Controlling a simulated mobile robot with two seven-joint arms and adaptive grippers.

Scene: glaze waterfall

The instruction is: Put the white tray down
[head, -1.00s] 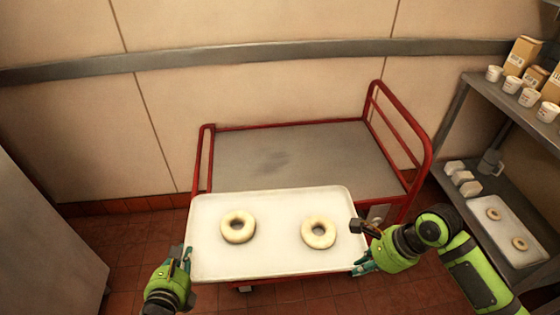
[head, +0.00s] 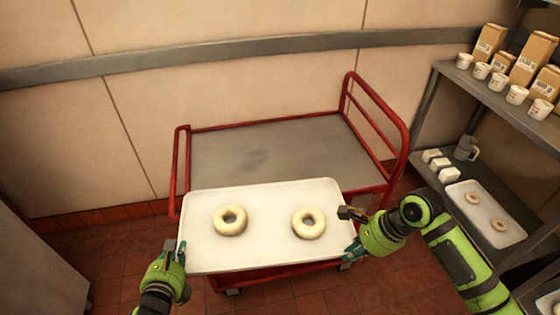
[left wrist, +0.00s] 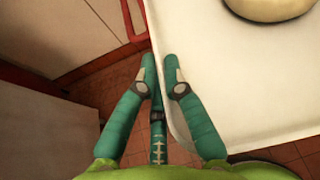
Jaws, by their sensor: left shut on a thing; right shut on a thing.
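The white tray (head: 262,254) is held level between my two grippers, with two pale ring doughnuts on it, a left one (head: 230,232) and a right one (head: 309,234). In the head view it overlaps the near edge of the red cart (head: 270,160); I cannot tell its height above the cart. My left gripper (head: 178,252) is shut on the tray's left edge. The left wrist view shows its teal fingers (left wrist: 160,72) at the rim of the tray (left wrist: 215,70). My right gripper (head: 352,248) is shut on the tray's right edge.
The cart's grey deck is bare behind the tray, with a red rail at each end. A metal shelf (head: 425,120) on the right holds cartons, white cups, a jug (head: 466,148) and another tray (head: 462,211) with rings. A grey cabinet (head: 35,250) stands at left.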

